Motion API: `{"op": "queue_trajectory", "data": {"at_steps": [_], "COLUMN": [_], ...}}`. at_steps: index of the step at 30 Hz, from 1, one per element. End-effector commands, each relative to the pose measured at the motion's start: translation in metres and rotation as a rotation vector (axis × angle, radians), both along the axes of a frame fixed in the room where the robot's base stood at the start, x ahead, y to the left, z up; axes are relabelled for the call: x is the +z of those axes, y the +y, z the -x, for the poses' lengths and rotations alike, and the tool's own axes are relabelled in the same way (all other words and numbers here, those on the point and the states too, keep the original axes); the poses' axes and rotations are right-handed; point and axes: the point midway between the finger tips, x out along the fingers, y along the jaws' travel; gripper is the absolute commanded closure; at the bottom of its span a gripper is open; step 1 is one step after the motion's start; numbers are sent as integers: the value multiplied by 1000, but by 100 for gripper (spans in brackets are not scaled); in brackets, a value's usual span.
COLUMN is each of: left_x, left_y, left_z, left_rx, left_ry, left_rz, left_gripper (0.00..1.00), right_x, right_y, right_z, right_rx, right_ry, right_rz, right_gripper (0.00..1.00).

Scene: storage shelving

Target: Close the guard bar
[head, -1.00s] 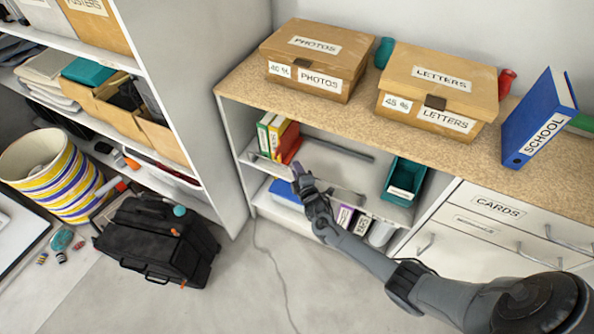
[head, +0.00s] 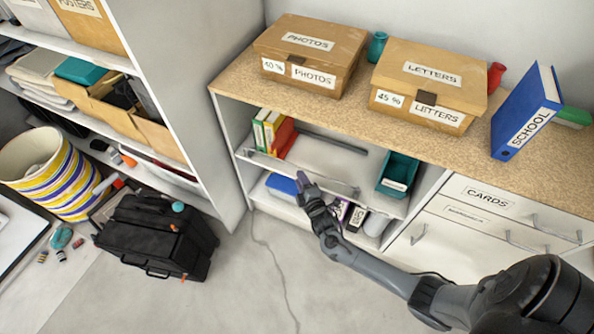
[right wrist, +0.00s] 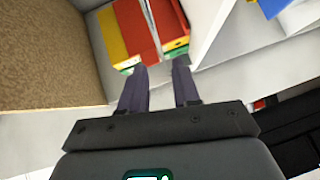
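My left gripper is not in view.
Red, yellow and green books (head: 275,133) stand at the shelf's left end, a teal bin (head: 398,172) at its right. The wooden top (head: 362,105) carries boxes and a blue binder (head: 527,112). A black bag (head: 155,238) lies on the floor; the floor before the cabinet is clear.

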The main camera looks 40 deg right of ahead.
Motion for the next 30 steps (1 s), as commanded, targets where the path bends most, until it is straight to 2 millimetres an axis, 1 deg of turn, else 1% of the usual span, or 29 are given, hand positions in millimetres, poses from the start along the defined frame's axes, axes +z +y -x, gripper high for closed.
{"op": "queue_trajectory", "data": {"at_steps": [1,6,22,26,29,30], "left_x": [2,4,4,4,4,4], "left_y": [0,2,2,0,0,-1], "left_z": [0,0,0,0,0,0], "left_rx": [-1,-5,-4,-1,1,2], "left_ry": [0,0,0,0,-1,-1], "left_rz": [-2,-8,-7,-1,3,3], "left_gripper": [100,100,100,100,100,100], "right_x": [1,3,2,-9,-26,-34], "right_y": [3,7,8,9,10,12], "right_z": [7,18,21,32,50,61], "right_rx": [1,1,0,1,-1,-2], "right_ry": [2,0,2,24,59,75], "right_rz": [-1,0,0,-1,-6,-11], "right_gripper": [69,69,69,69,69,69]}}
